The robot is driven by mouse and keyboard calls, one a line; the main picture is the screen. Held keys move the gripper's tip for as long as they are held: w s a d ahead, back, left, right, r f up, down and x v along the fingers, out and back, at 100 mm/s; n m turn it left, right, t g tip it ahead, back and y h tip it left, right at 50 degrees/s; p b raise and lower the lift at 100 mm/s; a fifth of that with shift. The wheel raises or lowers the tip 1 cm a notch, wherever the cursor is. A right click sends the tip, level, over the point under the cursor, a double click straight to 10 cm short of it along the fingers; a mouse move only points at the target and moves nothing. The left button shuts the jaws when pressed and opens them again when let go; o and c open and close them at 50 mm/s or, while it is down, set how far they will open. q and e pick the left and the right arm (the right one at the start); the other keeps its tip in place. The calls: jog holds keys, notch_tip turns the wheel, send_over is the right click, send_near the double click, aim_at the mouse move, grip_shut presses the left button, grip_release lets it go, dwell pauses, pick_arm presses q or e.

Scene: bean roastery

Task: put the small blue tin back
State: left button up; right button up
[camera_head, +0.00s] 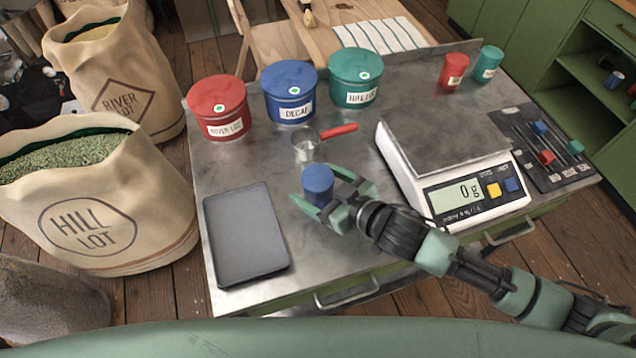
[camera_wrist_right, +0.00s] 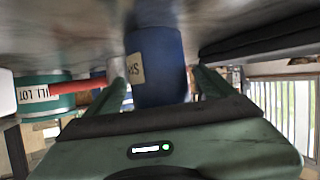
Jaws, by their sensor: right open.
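The small blue tin (camera_head: 318,183) stands on the steel bench, between the dark tablet-like slab and the scale. My right gripper (camera_head: 320,190) reaches in from the right with its jaws open, one finger on either side of the tin. In the right wrist view the blue tin (camera_wrist_right: 157,66) sits between the two fingers, its pale label partly showing. I cannot tell whether the fingers touch it. A small red tin (camera_head: 453,72) and a small teal tin (camera_head: 488,64) stand together at the back right of the bench. My left gripper is not in view.
The scale (camera_head: 452,165) reads 0 g. Large red (camera_head: 218,106), blue (camera_head: 290,91) and green (camera_head: 356,77) canisters stand at the back left. A red-handled scoop (camera_head: 306,150) lies behind the tin. The dark slab (camera_head: 245,235) lies front left; a slider panel (camera_head: 545,148) is at right.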

jog(key=c, duration=1.8)
jog(key=shift+c, duration=0.2)
